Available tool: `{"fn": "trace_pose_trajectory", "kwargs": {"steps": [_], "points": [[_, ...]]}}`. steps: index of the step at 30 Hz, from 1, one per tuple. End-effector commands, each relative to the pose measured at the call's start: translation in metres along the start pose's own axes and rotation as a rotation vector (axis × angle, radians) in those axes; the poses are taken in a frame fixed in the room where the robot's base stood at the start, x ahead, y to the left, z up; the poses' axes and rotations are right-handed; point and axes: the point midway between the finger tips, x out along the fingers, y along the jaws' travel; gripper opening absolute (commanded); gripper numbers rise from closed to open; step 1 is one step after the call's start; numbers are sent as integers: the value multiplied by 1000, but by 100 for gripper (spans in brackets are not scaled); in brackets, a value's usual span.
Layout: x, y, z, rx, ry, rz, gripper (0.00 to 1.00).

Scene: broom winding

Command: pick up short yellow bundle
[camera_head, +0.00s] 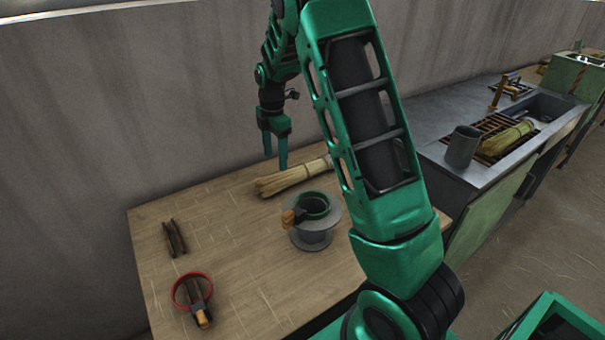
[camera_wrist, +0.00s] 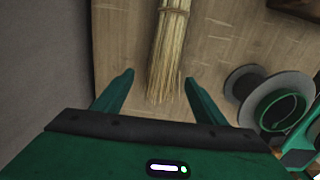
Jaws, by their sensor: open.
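The short yellow bundle (camera_head: 292,176) of straw lies on the wooden table near the wall, its right part hidden behind my arm. In the wrist view the bundle (camera_wrist: 169,52) runs down from the top edge, with a tie band near the top and loose ends pointing between my fingers. My gripper (camera_head: 275,162) is open and empty above the table, fingers pointing down, near the bundle's left end. In the wrist view the gripper (camera_wrist: 158,84) has its fingers spread to either side of the loose ends. I cannot tell the exact height gap.
A grey spool (camera_head: 314,238) with a green ring stands in front of the bundle. Dark sticks (camera_head: 174,238) and a red ring (camera_head: 192,291) lie on the table's left. A sink counter with a grey cup (camera_head: 462,147) and a green-yellow bundle (camera_head: 507,138) stands right.

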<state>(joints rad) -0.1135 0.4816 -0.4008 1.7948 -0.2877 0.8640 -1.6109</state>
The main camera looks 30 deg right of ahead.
Motion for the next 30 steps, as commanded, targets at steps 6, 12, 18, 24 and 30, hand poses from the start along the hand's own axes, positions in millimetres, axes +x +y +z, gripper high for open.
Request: {"fn": "trace_pose_trajectory", "kwargs": {"steps": [6,12,18,24,30], "points": [[33,-2,0,1,0,-4,65],[47,-2,0,3,0,-2,65],[68,-6,4,4,0,-5,65],[93,-7,5,3,-1,-4,65],[99,-7,5,3,-2,-2,65]]}}
